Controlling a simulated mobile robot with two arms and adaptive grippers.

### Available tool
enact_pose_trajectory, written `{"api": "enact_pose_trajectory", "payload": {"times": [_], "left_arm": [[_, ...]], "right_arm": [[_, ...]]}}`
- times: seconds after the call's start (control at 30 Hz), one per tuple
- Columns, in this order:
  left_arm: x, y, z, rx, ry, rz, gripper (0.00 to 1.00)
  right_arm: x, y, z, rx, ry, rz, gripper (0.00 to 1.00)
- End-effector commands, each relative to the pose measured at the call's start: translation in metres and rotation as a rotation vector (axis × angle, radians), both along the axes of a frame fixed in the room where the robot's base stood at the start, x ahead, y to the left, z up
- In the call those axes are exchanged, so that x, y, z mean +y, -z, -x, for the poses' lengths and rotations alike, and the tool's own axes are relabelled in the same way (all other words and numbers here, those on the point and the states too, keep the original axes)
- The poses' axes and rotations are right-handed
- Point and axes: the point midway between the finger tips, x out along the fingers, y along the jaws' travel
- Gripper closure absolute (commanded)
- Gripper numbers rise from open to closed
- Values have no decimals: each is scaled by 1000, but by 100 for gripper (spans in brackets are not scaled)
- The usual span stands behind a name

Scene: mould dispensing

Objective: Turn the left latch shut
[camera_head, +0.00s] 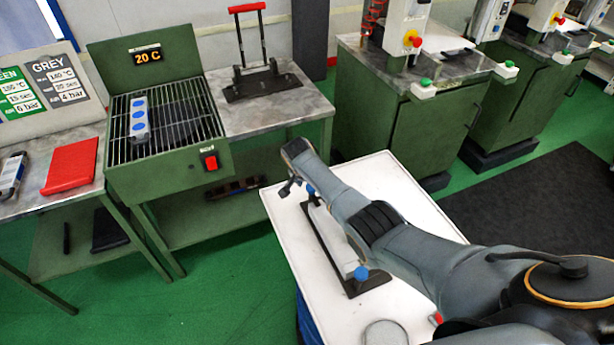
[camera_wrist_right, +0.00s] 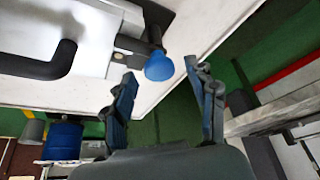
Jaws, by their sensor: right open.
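A mould with a pale block on a black base plate (camera_head: 322,252) lies on a white table. A blue-knobbed latch (camera_head: 310,190) sits at its far left end, and a second blue knob (camera_head: 361,273) sits at its near end. My right gripper (camera_head: 291,187) is at the far left end, close to the first knob. In the right wrist view, the gripper (camera_wrist_right: 166,92) is open and empty, with a blue latch knob (camera_wrist_right: 158,67) just ahead of the gap between its fingers. Contact with it cannot be told. My forearm hides part of the mould. My left gripper is not in view.
A green heater (camera_head: 165,165) with a grill stands at the left, holding a block with blue dots (camera_head: 139,119). A red folder (camera_head: 72,165) lies on a side bench. Green machine cabinets (camera_head: 400,130) stand behind.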

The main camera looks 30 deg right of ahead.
Motion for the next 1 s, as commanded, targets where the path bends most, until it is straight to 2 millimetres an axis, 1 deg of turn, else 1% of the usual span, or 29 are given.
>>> {"api": "enact_pose_trajectory", "payload": {"times": [0.23,0.5,0.7,0.8,1.0], "left_arm": [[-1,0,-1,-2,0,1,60],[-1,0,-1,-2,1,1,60],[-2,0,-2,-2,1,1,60],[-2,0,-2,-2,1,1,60],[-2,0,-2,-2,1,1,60]], "right_arm": [[8,-25,7,-3,-1,0,43],[21,-66,17,-4,-1,-2,43],[29,-92,25,-3,-1,-1,43],[32,-99,27,-1,0,-1,43],[33,-104,29,1,0,-1,43]]}}
